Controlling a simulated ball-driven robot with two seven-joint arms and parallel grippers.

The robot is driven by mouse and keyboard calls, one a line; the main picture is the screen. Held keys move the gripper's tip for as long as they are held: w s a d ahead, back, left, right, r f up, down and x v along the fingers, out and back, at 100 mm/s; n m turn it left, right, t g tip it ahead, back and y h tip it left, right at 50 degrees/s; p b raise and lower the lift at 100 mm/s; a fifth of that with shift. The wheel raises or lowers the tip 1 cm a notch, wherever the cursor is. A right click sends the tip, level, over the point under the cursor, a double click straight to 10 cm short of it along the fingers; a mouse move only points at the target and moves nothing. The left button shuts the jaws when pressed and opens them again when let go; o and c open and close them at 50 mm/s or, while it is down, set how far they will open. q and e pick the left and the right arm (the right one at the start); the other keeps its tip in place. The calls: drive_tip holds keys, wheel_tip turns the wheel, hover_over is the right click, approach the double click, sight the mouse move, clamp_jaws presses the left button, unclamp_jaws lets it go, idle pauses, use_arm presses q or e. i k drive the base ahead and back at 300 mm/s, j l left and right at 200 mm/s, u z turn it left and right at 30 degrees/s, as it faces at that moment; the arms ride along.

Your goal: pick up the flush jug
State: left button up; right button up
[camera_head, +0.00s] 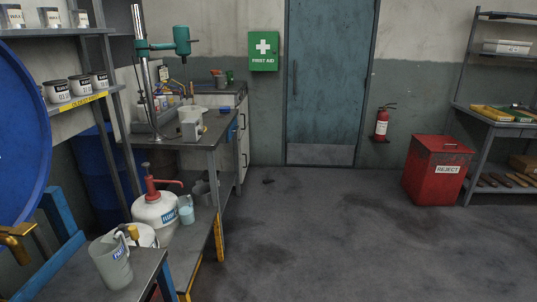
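A translucent grey jug (110,264) with a handle and a small blue label stands upright on the near grey table at lower left. Its label is too small to read surely. A smaller clear jug or beaker (186,210) with pale blue in it stands beside a white container (156,215) with a red pump and a blue label, on the lower shelf of the bench. I cannot tell for sure which of the two jugs is the flush jug. Neither of my grippers is in view.
A white tub (142,236) stands just behind the near jug. The near table's edge (148,283) is at lower left, beside a large blue drum (20,135) with a brass-coloured tap (15,241). A red reject bin (437,172) stands at right. The middle floor (320,230) is clear.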

sight(187, 208)
drive_tip(key=i+l+z, duration=0.1)
drive_tip(key=i, duration=0.75)
drive_tip(key=i+l+z, duration=0.1)
drive_tip(key=i, duration=0.7)
drive_tip(key=i+l+u, duration=0.1)
drive_tip(key=i+u, duration=0.35)
drive_tip(key=i+l+u, duration=0.15)
drive_tip(key=i+u, duration=0.15)
drive_tip(key=u, duration=0.15)
drive_tip(key=i+l+u, duration=0.6)
drive_tip(key=l+u, duration=0.25)
drive_tip(key=i+l+u, duration=0.2)
drive_tip(key=l+u, duration=0.25)
drive_tip(key=i+l+u, duration=0.1)
drive_tip(key=l+u, duration=0.35)
drive_tip(key=l, duration=0.1)
